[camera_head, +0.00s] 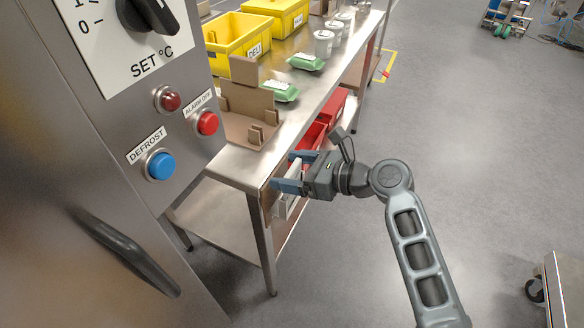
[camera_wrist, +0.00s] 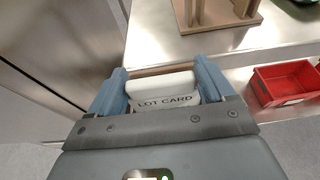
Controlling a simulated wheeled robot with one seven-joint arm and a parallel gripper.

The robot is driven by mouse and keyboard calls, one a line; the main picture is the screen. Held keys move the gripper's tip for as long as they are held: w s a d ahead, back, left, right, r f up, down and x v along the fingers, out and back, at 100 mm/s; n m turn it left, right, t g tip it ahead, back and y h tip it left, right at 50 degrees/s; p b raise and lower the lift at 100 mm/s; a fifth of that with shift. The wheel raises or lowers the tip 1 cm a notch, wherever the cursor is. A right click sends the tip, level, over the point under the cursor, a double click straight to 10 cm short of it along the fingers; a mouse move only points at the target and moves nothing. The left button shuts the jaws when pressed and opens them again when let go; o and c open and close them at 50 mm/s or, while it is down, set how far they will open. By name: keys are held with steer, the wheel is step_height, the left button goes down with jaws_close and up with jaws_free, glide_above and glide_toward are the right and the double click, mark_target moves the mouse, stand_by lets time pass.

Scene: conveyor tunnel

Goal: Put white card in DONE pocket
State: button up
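A white card (camera_wrist: 165,84) marked LOT CARD shows between the two blue fingers of my gripper (camera_wrist: 160,82) in the wrist view. In the head view my gripper (camera_head: 290,172) is at the near end of the steel table, with a strip of white (camera_head: 294,168) between its fingers. The fingers stand wide apart along the card's two sides; I see no clear gap, but cannot tell whether they grip it. A pale pocket (camera_head: 290,206) hangs on the table's end just below the gripper. No DONE label is readable, and the card's lower part is hidden.
The steel table (camera_head: 238,168) bears a brown stand (camera_head: 247,118), green packs (camera_head: 306,62), white tubs (camera_head: 324,42) and yellow bins (camera_head: 238,36). Red bins (camera_head: 314,135) sit at its side. A steel control panel (camera_head: 125,120) stands close at left. The floor at right is mostly clear.

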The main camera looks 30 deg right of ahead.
steer(key=o, duration=0.3)
steer(key=v, duration=0.8)
steer(key=shift+w+f, duration=0.1)
stand_by(0.4)
